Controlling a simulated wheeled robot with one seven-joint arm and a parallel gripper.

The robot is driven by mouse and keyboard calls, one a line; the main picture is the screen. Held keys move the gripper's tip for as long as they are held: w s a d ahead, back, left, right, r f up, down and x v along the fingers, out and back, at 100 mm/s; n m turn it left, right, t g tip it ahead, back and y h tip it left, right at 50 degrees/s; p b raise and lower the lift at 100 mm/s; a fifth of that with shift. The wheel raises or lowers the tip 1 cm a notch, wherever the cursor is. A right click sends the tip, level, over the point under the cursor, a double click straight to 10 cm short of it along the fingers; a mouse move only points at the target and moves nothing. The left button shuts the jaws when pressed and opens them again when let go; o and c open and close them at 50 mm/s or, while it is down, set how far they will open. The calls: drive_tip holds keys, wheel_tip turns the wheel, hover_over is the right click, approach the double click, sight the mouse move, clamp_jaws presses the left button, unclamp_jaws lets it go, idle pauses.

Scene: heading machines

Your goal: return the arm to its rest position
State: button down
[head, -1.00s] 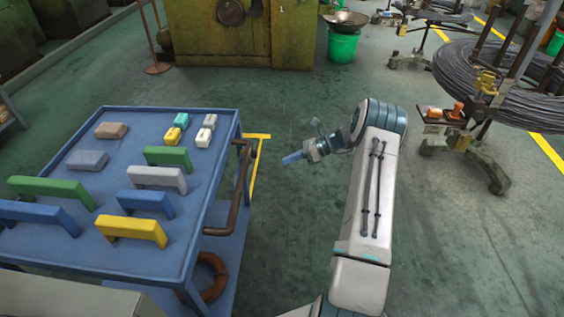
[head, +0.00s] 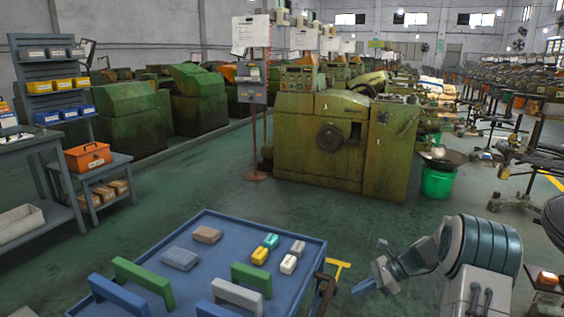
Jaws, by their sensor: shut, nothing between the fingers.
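My arm shows at the lower right of the head view, a white link with a grey-teal ringed joint. It is bent, with the wrist pointing left. My gripper (head: 370,283) is shut and empty. Its blue-grey fingers are in the air just right of the blue cart (head: 318,262), near its brown handle, and look apart from it.
Blocks and bridge-shaped pieces, including a green bridge (head: 252,278), stand on the cart. A green machine (head: 340,150) and a green bucket (head: 437,182) are beyond. A shelf with an orange toolbox (head: 88,157) is at left. Floor between is clear.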

drive_tip(key=s+a+r+n+h+p, duration=0.1)
drive_tip(key=s+a+r+n+h, duration=0.15)
drive_tip(key=r, duration=0.25)
drive_tip(key=s+a+r+n+h+p, duration=0.1)
drive_tip(key=s+a+r+n+p, duration=0.1)
drive_tip(key=s+r+n, duration=0.3)
drive_tip(key=s+a+r+n+t+h+p, duration=0.1)
drive_tip(key=s+r+n+h+p, duration=0.2)
drive_tip(key=s+r+n, duration=0.3)
drive_tip(key=s+a+r+n+t+h+p, duration=0.1)
drive_tip(key=s+r+n+p, duration=0.4)
drive_tip(key=s+r, duration=0.6)
drive_tip(key=s+a+n+h, duration=0.1)
drive_tip(key=s+h, duration=0.1)
drive_tip(key=s, duration=0.3)
drive_tip(key=shift+s+a, duration=0.25)
